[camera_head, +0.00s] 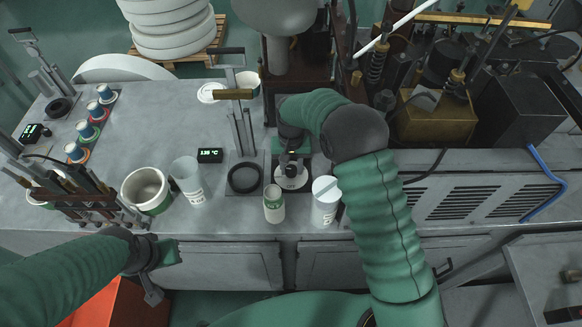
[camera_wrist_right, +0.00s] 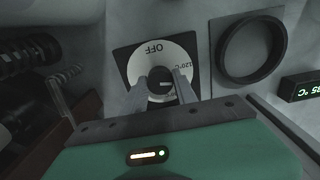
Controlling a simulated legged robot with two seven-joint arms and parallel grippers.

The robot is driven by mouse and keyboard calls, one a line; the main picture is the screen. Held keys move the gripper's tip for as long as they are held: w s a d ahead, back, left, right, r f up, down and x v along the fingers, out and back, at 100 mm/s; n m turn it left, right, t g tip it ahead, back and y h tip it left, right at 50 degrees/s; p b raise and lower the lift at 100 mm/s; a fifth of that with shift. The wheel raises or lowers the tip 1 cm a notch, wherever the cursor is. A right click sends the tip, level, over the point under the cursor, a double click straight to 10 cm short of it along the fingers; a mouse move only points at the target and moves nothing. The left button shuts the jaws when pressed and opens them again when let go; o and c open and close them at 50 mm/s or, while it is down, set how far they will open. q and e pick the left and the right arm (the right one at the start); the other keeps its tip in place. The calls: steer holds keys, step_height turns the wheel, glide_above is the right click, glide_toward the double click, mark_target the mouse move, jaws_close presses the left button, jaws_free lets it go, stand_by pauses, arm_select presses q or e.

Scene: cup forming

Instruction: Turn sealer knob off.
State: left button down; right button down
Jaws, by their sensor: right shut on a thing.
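The sealer knob (camera_wrist_right: 157,86) is a dark round knob on a white dial plate. The dial (camera_wrist_right: 152,52) reads OFF at its top and 120°C at its right in the right wrist view. A light mark on the knob points roughly right, towards the 120°C side, not at OFF. My right gripper (camera_wrist_right: 161,92) is shut on the knob, one finger on each side. In the head view the dial (camera_head: 291,181) shows below my right gripper (camera_head: 291,162). My left gripper (camera_head: 160,268) hangs in front of the table edge, away from the knob; its opening is unclear.
A dark ring (camera_head: 244,179) on the sealer base stands left of the dial, beside a temperature display (camera_head: 210,155). Cups (camera_head: 274,205) and (camera_head: 325,200) stand close in front of the dial. A beaker (camera_head: 188,180) and a pot (camera_head: 146,190) stand further left.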

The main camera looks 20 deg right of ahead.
steer(key=n, duration=0.4)
steer(key=shift+w+r+n, duration=0.25)
steer(key=shift+w+n, duration=0.05)
steer(key=n, duration=0.5)
steer(key=shift+n, duration=0.3)
steer(key=n, duration=0.5)
steer(key=shift+p, duration=0.4)
steer(key=shift+d+n+p, duration=0.1)
steer(key=shift+n+p, duration=0.2)
steer(key=shift+n, duration=2.2)
steer(key=c, duration=1.3)
jaws_free()
steer(key=shift+c, duration=0.2)
steer(key=o, duration=0.4)
steer(key=shift+s+f, duration=0.1)
steer(key=shift+f, duration=0.05)
